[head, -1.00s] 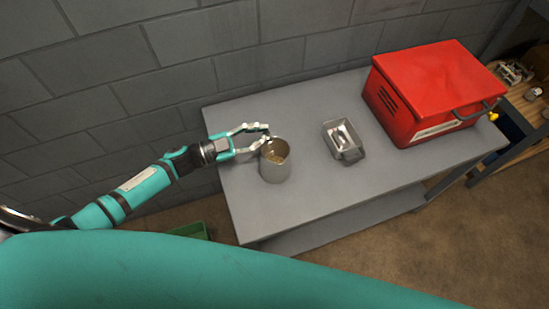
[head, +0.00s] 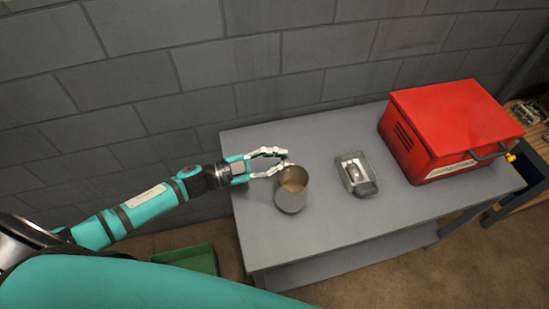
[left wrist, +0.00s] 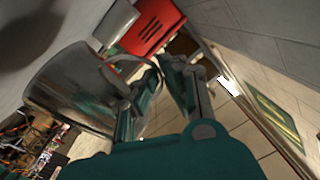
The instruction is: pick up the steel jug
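My left gripper (head: 288,158) is at the jug's upper back side, by the rim. In the left wrist view the jug (left wrist: 75,90) fills the left side. Its curved handle reaches between the two fingertips of the left gripper (left wrist: 160,68), which come close together on it. Whether the jug's base touches the table is hard to tell. My right gripper does not show.
A small metal tray (head: 372,188) with small items in it stands right of the jug. A large red box (head: 440,125) stands farther right. A green bin (head: 190,261) is on the floor left of the table. A block wall (head: 300,60) runs close behind.

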